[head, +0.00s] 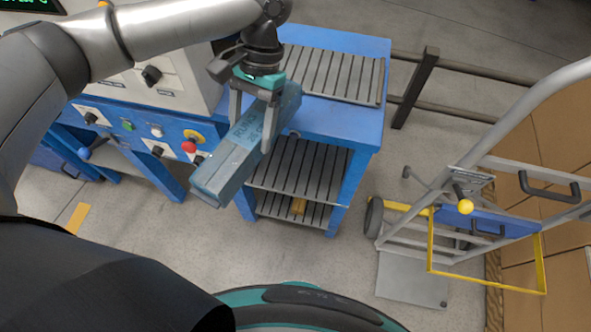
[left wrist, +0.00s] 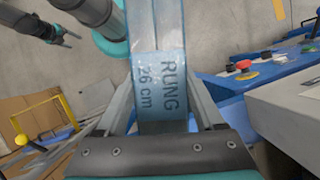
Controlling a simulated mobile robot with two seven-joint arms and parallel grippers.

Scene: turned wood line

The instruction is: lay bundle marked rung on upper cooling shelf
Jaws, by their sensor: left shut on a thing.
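My left gripper (head: 256,118) is shut on the long blue-grey bundle (head: 222,172), one finger on each side of it. The bundle is held tilted in the air, in front of the blue rack. In the left wrist view the bundle (left wrist: 160,90) shows the print "RUNG 26 cm". The blue rack has a slatted top (head: 335,75). Below it are an upper slatted shelf (head: 310,170), bare where visible, and a lower slatted shelf (head: 318,215). The bundle and gripper hide their left part. My right gripper (left wrist: 70,38) shows small in the left wrist view, fingers apart and empty.
A machine panel with knobs and a red button (head: 189,147) stands left of the rack. A small yellow-brown block (head: 298,206) lies on the lower shelf. A hand truck (head: 465,225) and cartons (head: 560,140) stand at right. Floor between rack and truck is clear.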

